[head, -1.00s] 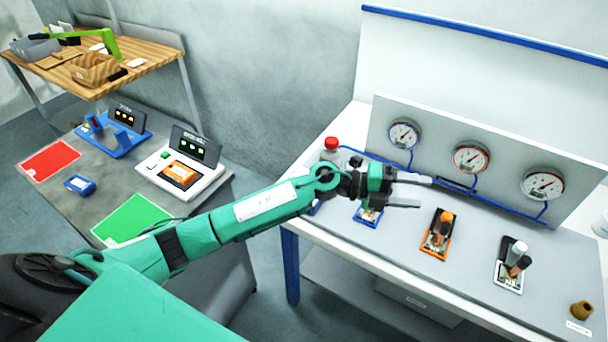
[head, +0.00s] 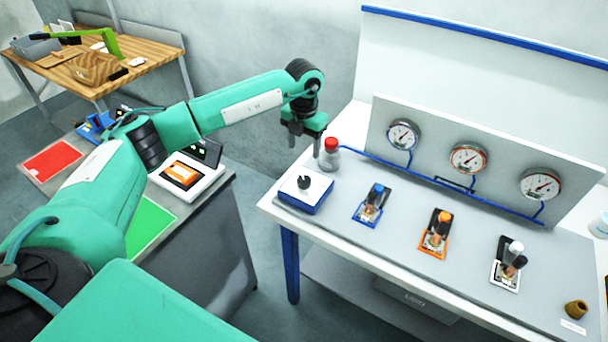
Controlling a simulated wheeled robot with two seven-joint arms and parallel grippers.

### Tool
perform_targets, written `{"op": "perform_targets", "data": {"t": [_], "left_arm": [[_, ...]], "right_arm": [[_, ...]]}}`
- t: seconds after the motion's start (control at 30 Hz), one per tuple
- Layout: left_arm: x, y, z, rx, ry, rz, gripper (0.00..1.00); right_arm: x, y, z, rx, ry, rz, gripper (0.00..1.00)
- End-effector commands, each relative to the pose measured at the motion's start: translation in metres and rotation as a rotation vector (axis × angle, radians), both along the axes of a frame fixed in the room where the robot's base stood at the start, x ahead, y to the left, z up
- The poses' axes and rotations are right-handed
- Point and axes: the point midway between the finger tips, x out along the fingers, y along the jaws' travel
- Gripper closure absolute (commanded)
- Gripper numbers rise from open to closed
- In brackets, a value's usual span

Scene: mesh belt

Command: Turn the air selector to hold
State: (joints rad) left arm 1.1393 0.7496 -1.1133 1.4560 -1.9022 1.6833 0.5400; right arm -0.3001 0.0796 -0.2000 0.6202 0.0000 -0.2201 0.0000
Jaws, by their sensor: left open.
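A blue and white box (head: 313,190) with a black knob (head: 304,182) on its top stands at the left end of the bench; it looks like the air selector. Its markings and the knob's setting are too small to read. My left gripper (head: 304,151) is open and empty. It points down above and behind the box in the picture, apart from the knob, near a red-capped bottle (head: 328,158). My right gripper is not in view.
The bench (head: 395,245) also bears a blue valve (head: 371,203), an orange valve (head: 437,232), a white-and-black valve (head: 509,264) and a brown fitting (head: 576,309). Several gauges on a panel (head: 435,155) stand behind with blue piping. Another table with devices is at left.

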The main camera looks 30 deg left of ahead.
Motion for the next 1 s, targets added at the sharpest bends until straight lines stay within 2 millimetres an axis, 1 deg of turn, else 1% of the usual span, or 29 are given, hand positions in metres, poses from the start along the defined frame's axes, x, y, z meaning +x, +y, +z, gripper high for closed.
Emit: {"op": "perform_targets", "data": {"t": [0.03, 0.17, 0.3, 0.4, 0.53, 0.6, 0.73, 1.0], "left_arm": [[-0.001, 0.0, -0.006, 0.0, 0.005, -0.001, 0.41], [-0.001, -0.001, -0.033, -0.002, 0.005, -0.001, 0.41], [-0.002, -0.001, -0.064, -0.002, 0.005, -0.002, 0.41], [-0.001, -0.001, -0.083, -0.004, 0.004, -0.001, 0.41], [-0.001, -0.002, -0.103, -0.004, 0.002, -0.002, 0.41], [-0.001, -0.001, -0.111, -0.004, 0.002, -0.002, 0.41], [-0.001, -0.001, -0.119, -0.004, 0.0, -0.002, 0.41], [-0.001, -0.001, -0.122, -0.004, -0.001, -0.003, 0.41]], "right_arm": [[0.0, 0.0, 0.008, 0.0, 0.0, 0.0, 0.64], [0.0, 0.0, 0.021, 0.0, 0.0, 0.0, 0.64], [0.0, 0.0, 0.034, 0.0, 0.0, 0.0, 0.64], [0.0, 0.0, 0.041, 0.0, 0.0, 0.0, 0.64], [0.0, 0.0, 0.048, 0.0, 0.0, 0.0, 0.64], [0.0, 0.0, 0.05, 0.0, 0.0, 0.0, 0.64], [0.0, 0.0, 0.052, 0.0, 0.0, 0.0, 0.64], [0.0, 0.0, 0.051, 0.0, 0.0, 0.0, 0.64]]}}
